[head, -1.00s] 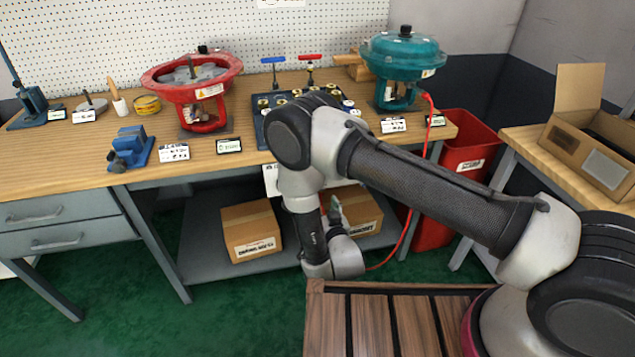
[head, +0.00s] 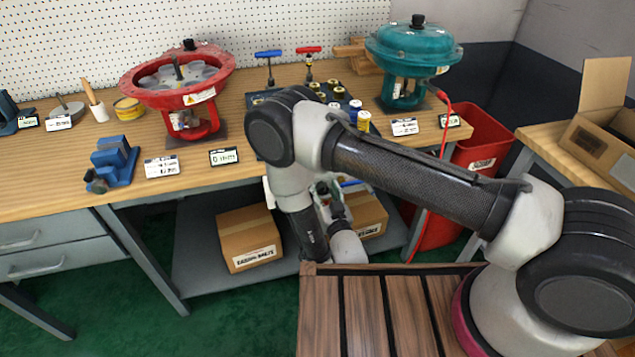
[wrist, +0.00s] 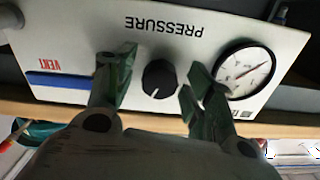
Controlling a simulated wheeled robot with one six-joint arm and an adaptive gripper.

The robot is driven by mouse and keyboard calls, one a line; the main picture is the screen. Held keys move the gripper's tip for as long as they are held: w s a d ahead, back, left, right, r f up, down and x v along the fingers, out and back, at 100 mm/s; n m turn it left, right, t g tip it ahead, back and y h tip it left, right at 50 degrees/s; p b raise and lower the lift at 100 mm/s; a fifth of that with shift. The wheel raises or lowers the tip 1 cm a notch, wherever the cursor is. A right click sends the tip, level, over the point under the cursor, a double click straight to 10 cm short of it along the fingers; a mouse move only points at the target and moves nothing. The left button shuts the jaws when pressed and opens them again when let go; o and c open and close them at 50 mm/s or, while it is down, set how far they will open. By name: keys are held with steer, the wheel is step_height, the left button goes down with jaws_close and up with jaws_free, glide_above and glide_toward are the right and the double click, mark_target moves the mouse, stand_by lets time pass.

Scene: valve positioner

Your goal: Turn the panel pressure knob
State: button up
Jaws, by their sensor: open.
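The black pressure knob (wrist: 159,79) is on a white panel (wrist: 190,32) in the wrist view, where the panel appears upside down. A white mark shows on the knob's lower edge. My gripper (wrist: 157,78) is open, with one finger on each side of the knob in the picture. I cannot tell whether the fingers touch it. In the head view my gripper (head: 328,195) is below the bench's front edge. My arm hides most of the panel there, and the knob is not visible.
A round gauge (wrist: 243,72) and a blue vent bar (wrist: 60,82) flank the knob. In the head view a red hose (head: 432,180) hangs by a red bin (head: 486,137). Cardboard boxes (head: 249,238) sit on the lower shelf. The bench (head: 60,185) is above my gripper.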

steer(key=shift+w, duration=0.1)
steer(key=c, duration=1)
steer(key=shift+n, duration=0.3)
